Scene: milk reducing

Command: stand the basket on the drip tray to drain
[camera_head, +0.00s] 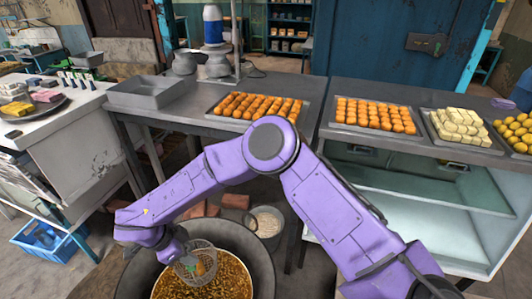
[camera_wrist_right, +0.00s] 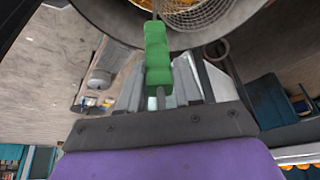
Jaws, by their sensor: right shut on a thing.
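The basket (camera_head: 207,253) is a round wire-mesh scoop held over a wide pan of brown liquid (camera_head: 215,285). Its mesh also shows at the top of the right wrist view (camera_wrist_right: 205,14), in front of the pan. My right gripper (camera_head: 182,259) is shut on the basket's green handle (camera_wrist_right: 157,55). Something orange-brown shows through the mesh; whether it lies in the basket or is the liquid below, I cannot tell. An empty grey metal tray (camera_head: 150,94), likely the drip tray, sits on the left of the counter. My left gripper is not in view.
Trays of orange sweets (camera_head: 255,106) stand right of the empty tray, with another (camera_head: 375,116) on the glass-fronted counter. A small pail (camera_head: 265,222) stands beside the pan. A white-topped bench (camera_head: 60,112) is at the left.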

